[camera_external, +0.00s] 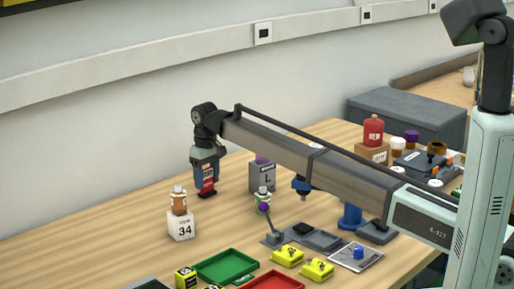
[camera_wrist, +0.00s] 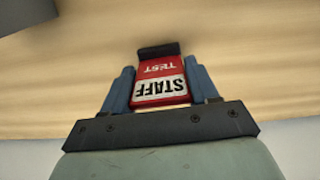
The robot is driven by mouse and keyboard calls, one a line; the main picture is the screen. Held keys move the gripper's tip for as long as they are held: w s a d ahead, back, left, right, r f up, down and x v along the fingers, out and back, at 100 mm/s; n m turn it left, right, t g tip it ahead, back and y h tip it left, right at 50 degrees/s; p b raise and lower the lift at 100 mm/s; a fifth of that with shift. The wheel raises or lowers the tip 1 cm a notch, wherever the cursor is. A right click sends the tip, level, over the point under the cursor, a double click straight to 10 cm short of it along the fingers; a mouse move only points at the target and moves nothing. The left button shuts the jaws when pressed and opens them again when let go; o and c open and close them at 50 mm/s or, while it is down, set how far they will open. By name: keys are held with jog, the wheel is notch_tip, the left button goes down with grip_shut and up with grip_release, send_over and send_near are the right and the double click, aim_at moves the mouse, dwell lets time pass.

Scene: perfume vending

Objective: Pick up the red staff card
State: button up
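The red staff card (camera_external: 208,179) is upright near the back left of the table in the external view. It has a white STAFF panel, a red TEST band and a dark base. In the wrist view the card (camera_wrist: 160,85) sits between the two blue fingers of my gripper (camera_wrist: 160,88), which lie flush against its left and right edges. In the external view my gripper (camera_external: 205,160) points down over the card's upper part. The card's base looks to be at the tabletop; whether it is lifted slightly is not clear.
A bottle (camera_external: 179,201) on a white block marked 34 (camera_external: 181,226) stands front-left of the card. A grey L block (camera_external: 262,178) stands to the right. Green (camera_external: 227,266) and red (camera_external: 272,283) trays lie in front.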

jog(key=c, duration=0.6)
